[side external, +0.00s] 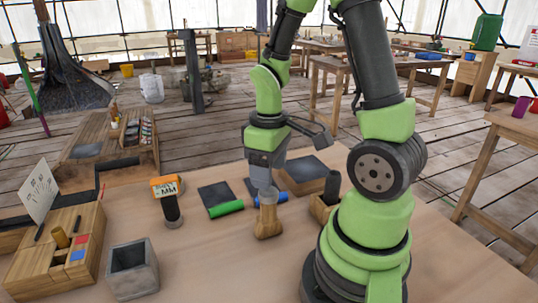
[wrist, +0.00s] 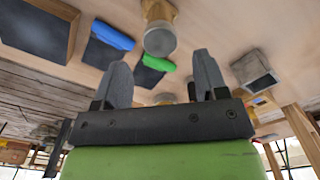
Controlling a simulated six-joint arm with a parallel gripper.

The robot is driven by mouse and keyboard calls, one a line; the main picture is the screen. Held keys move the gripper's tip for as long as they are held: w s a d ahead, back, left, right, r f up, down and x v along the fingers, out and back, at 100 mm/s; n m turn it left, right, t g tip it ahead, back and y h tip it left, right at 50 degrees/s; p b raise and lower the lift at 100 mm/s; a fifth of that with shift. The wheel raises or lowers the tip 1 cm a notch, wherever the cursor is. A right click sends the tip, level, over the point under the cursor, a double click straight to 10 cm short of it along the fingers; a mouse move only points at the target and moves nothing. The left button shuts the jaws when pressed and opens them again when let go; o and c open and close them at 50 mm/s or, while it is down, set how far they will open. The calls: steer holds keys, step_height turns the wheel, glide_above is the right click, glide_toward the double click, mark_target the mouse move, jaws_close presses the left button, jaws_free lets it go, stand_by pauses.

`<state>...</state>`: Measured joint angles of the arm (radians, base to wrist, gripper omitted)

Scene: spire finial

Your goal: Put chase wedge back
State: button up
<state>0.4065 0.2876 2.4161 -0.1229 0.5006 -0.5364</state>
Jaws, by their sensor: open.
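No piece is clearly marked as the chase wedge. My gripper (side external: 266,186) points down over the table, with its jaws apart and nothing held. In the wrist view its two fingers (wrist: 162,68) stand wide apart. A wooden piece with a round grey end (side external: 268,222) stands directly below my gripper; it also shows in the wrist view (wrist: 160,38), beyond the fingertips. Whether the fingers touch it is unclear. A green bar (side external: 226,209) and a blue bar (side external: 281,197) lie on either side of it; the wrist view shows the blue bar (wrist: 112,35) and green bar (wrist: 157,63).
A wooden block with red and blue patches (side external: 57,262) and a grey open box (side external: 132,270) stand at the front left. An orange-topped gauge (side external: 168,200), dark plates (side external: 216,194) and a wooden holder with a dark cylinder (side external: 326,200) surround the work. The front middle is clear.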

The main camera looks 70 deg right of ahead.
step_height(320, 180, up, 3)
steer(key=shift+f, duration=0.2)
steer(key=s+a+r+m+t+y, duration=0.1)
steer(key=s+a+r+m+t, duration=0.1)
steer(key=a+r, duration=0.3)
steer(key=s+a+r+m+t+y, duration=0.1)
steer(key=s+a+r+m+t, duration=0.1)
steer(key=a+r+t, duration=0.3)
step_height(320, 180, up, 3)
steer(key=shift+s+a+r, duration=0.2)
steer(key=shift+s+a, duration=0.1)
steer(key=shift+a, duration=0.15)
